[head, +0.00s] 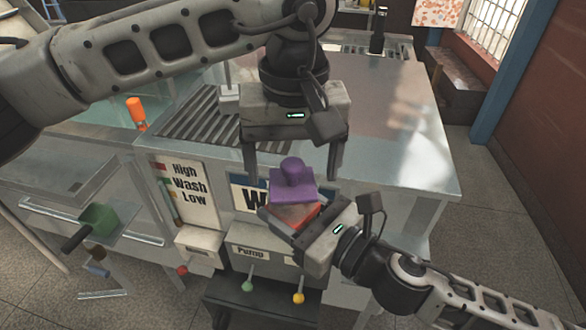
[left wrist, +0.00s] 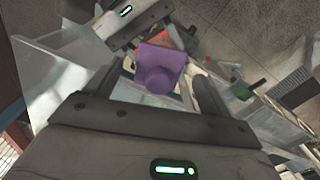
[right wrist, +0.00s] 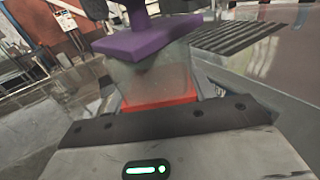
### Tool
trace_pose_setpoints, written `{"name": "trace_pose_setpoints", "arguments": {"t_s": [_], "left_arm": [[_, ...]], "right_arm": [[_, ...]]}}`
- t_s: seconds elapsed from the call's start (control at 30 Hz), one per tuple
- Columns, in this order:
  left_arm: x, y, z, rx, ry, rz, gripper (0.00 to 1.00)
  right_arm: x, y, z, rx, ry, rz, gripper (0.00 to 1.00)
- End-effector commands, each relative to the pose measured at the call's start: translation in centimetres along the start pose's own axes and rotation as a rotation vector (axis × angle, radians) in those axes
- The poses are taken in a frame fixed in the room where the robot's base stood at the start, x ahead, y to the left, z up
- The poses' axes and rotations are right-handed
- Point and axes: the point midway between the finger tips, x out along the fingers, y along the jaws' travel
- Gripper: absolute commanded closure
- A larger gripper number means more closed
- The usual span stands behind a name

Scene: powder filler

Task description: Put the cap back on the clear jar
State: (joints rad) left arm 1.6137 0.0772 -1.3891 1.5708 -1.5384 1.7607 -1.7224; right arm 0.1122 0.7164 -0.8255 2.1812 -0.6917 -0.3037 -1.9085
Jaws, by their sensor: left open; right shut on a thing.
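The purple cap (head: 293,187), with a knob on top, sits at the mouth of the clear jar (right wrist: 155,80). In the right wrist view its plate looks slightly tilted, and I cannot tell whether it is fully seated. Orange-red contents show low in the jar, which my right gripper (head: 298,220) is shut on. My left gripper (head: 292,172) is open above the cap, its fingers pointing down on either side of the knob. The left wrist view shows the cap (left wrist: 160,70) between those fingers, with a gap on each side.
A grey metal counter (head: 400,140) with a slotted grille (head: 205,118) lies behind. An orange-capped item (head: 136,112) stands at the left. Floor is free at right.

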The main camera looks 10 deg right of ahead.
Motion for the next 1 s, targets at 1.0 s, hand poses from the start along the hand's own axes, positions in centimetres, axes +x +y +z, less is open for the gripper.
{"name": "trace_pose_setpoints", "arguments": {"t_s": [1.0], "left_arm": [[-10.3, 0.0, 0.0, 0.001, 0.0, 0.0, 0.17]], "right_arm": [[0.0, 0.0, 0.1, 0.0, -0.001, 0.0, 0.87]]}}
